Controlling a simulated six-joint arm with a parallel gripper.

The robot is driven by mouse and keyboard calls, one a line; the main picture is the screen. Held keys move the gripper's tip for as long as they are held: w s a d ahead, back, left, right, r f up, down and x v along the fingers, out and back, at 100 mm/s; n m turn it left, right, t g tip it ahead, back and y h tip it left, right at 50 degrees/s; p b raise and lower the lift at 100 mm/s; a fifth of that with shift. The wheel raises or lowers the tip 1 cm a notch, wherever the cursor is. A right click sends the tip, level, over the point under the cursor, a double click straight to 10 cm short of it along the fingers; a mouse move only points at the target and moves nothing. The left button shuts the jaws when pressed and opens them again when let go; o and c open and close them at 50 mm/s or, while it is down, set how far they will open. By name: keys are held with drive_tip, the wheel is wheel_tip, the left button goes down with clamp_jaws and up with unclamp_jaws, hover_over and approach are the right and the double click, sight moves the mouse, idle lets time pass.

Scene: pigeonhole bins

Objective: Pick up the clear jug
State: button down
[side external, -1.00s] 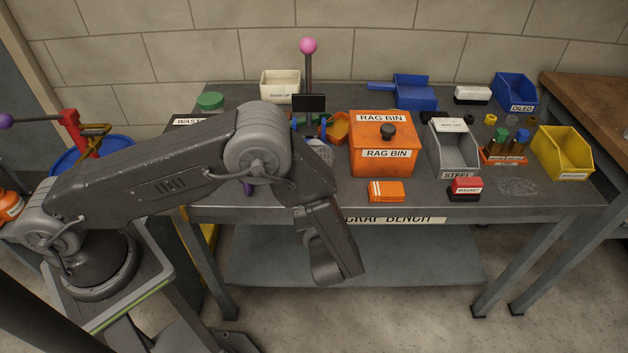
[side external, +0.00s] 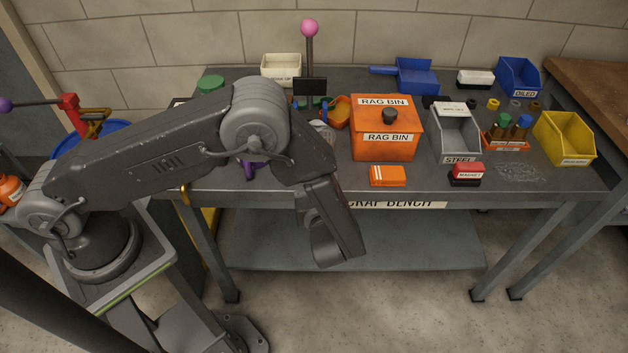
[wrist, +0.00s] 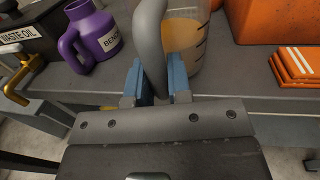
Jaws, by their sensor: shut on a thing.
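The clear jug (wrist: 188,38) shows in the wrist view at the top centre, with dark marks on its side and amber contents. Its thick grey handle (wrist: 150,40) faces me and runs down between my jaws. My gripper (wrist: 155,84), with blue finger pads, is shut on this handle, one pad on each side. The jug's rim is cut off by the frame. I cannot tell whether its base touches the bench. In the side view my arm hides the jug and the jaws.
A purple jug (wrist: 92,32) and a dark waste oil container (wrist: 40,35) stand left of the clear jug. The bench's front edge (wrist: 260,92) is just beyond my jaws.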

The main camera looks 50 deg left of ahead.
wheel_tip(320, 180, up, 3)
drive_tip(key=s+a+r, duration=0.3)
drive_tip(key=a+r, duration=0.4)
drive_tip(key=a, duration=0.3)
drive_tip(key=s+d+n+g+y, duration=0.3)
drive_tip(key=s+d+n+g, duration=0.1)
drive_tip(key=s+d+g, duration=0.25)
drive_tip(key=w+a+r+m+g+h, duration=0.1)
drive_tip(key=w+a+r+g+h, duration=0.1)
drive_tip(key=h, duration=0.8)
wheel_tip(320, 180, up, 2)
drive_tip(key=shift+a+r+g, duration=0.25)
drive_tip(key=shift+a+g, duration=0.4)
drive_tip(key=shift+a, duration=0.35)
drive_tip(key=shift+w+a+r+g+h, duration=0.3)
drive_tip(key=shift+a+r+h, duration=0.25)
drive_tip(key=shift+r+h, duration=0.2)
drive_tip(key=shift+w+a+r+g+h, duration=0.2)
drive_tip(key=shift+a+r+g+h, duration=0.1)
drive_tip(key=shift+a+r+h, duration=0.4)
idle(2.3)
